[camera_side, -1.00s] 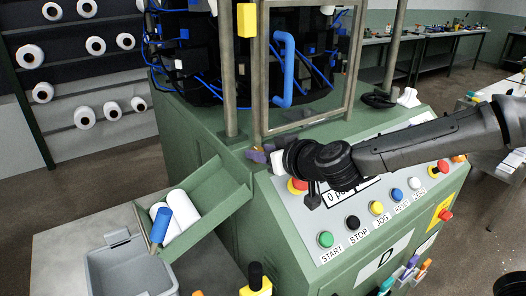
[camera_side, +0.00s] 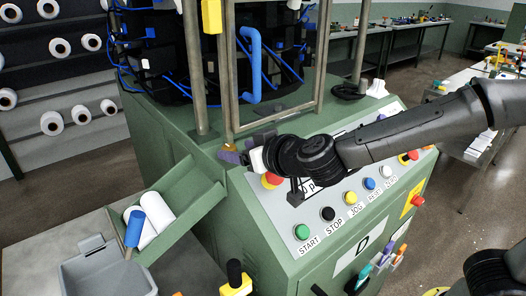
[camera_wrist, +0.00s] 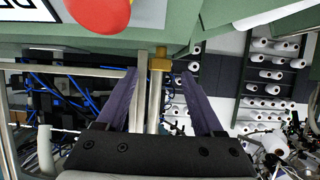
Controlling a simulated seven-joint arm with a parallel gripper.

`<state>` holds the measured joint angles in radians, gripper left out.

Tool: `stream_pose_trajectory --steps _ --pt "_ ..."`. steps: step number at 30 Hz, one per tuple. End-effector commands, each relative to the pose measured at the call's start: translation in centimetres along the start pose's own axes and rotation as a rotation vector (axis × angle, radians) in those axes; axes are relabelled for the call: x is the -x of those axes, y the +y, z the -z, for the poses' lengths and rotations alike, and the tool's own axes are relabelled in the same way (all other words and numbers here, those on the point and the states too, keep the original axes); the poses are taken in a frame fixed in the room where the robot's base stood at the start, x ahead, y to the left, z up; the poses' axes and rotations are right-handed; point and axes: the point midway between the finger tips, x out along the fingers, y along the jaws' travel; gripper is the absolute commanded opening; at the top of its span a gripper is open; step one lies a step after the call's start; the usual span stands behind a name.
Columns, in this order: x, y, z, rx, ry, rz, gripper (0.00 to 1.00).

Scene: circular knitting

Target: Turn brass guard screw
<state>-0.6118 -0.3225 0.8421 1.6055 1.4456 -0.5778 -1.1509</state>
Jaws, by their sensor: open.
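The brass guard screw (camera_side: 228,146) is a small gold-coloured piece at the foot of the guard frame, on the green machine's top edge. In the wrist view the brass screw (camera_wrist: 160,62) shows between and just beyond my two purple fingertips. My gripper (camera_side: 231,156) is right beside the screw in the side view, its fingers pointing left. In the wrist view my gripper (camera_wrist: 159,75) is open, with a visible gap on each side of the brass piece. I cannot tell whether a finger touches it. The fingers partly cover the screw's base in the side view.
The guard frame (camera_side: 319,65) with its blue handle (camera_side: 253,70) rises just behind the screw. The control panel has a red button (camera_side: 272,180) under my gripper and several coloured buttons. A green chute (camera_side: 200,205) with white rolls and a grey bin (camera_side: 105,275) stand left.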

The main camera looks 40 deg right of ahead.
Motion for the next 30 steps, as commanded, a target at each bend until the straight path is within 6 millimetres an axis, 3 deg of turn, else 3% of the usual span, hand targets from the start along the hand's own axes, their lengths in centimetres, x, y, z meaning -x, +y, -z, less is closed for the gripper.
stream_pose_trajectory --steps 9,15,21,30 --pt "7.1 -0.2 0.1 0.0 0.002 0.006 0.69" --pt "10.1 -0.1 0.0 0.001 0.001 0.004 0.69" --pt "11.2 0.0 0.0 0.001 0.0 0.001 0.69" --pt "11.3 0.0 0.0 0.0 -0.001 0.0 0.69"
